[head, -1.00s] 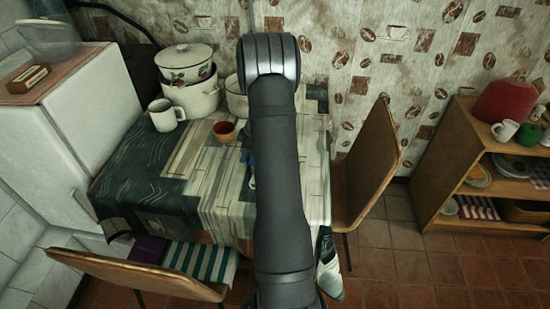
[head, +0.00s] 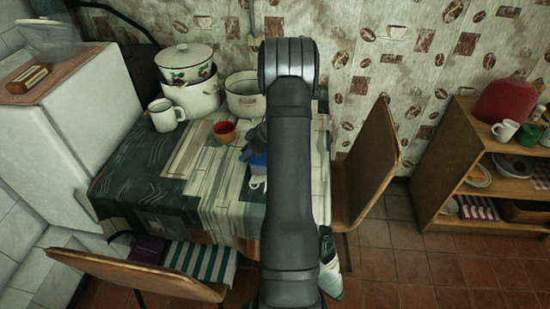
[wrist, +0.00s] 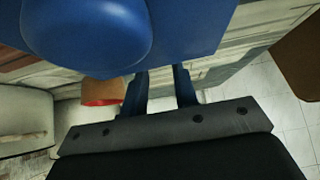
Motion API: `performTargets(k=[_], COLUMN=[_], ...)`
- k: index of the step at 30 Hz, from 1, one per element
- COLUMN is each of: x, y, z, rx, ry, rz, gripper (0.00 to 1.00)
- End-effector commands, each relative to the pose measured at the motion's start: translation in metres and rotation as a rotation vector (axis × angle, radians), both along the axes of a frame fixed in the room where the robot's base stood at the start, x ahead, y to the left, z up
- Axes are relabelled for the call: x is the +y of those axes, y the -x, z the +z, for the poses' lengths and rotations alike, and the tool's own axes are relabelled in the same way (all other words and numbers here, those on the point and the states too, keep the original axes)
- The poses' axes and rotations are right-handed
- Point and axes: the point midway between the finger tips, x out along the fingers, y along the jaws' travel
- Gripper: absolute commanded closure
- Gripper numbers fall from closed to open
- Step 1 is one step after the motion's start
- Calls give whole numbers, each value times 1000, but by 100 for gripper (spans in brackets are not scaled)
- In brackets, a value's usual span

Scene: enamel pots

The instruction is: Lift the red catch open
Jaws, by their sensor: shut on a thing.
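I see no red catch in either view. A blue thing (head: 258,160) stands on the table, partly hidden by my arm; a small white piece shows just below it. In the wrist view the blue thing (wrist: 180,25) fills the top, with a rounded bulge at left. My gripper (wrist: 162,85) points up toward it, its two dark bluish fingers a little apart. The blue thing covers the fingertips. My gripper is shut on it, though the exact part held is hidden.
A white mug (head: 165,115), stacked pots (head: 190,95) and another white pot (head: 243,100) stand at the back of the table. A wooden chair (head: 368,165) stands to the right.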

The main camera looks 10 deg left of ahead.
Motion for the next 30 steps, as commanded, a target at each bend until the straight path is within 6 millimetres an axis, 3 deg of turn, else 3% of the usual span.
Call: performTargets(k=[8,30], x=[0,-5], y=[0,0], z=[0,2], rx=[0,10], ry=[-11,-303], rz=[0,-2], gripper=[84,84])
